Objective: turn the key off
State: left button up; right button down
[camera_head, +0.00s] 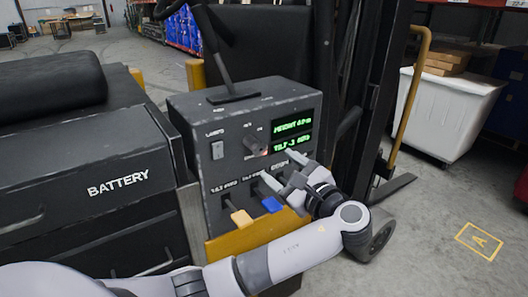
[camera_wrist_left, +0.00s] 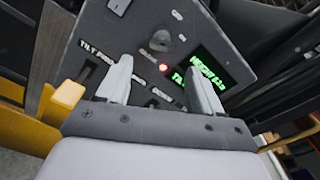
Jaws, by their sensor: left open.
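The grey control panel (camera_head: 217,185) stands on the truck. A dark round knob (camera_head: 256,141), which looks like the key switch, sits on its face left of the green display. The knob also shows in the left wrist view (camera_wrist_left: 162,41), above a small lit red lamp (camera_wrist_left: 163,68). Which way the key is turned cannot be told. My left gripper (camera_head: 281,169) is open and empty in front of the panel, below and right of the knob. In the left wrist view its two fingers (camera_wrist_left: 158,66) point at the panel with the knob ahead, between and beyond their tips. My right gripper is not in view.
A yellow lever (camera_head: 241,218) and a blue lever (camera_head: 271,204) stick out below the knob, close to my left gripper. The green display (camera_head: 293,134) is lit. A black battery box (camera_head: 118,189) is at left. The mast and a white bin (camera_head: 448,112) are at right.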

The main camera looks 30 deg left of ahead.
aim_at(264, 152)
pick_arm(q)
jog(key=x, duration=0.4)
jog(key=p+x, duration=0.1)
jog(key=x, duration=0.2)
jog(key=shift+a+r, duration=0.1)
jog(key=shift+r, duration=0.2)
jog(key=c, duration=1.1)
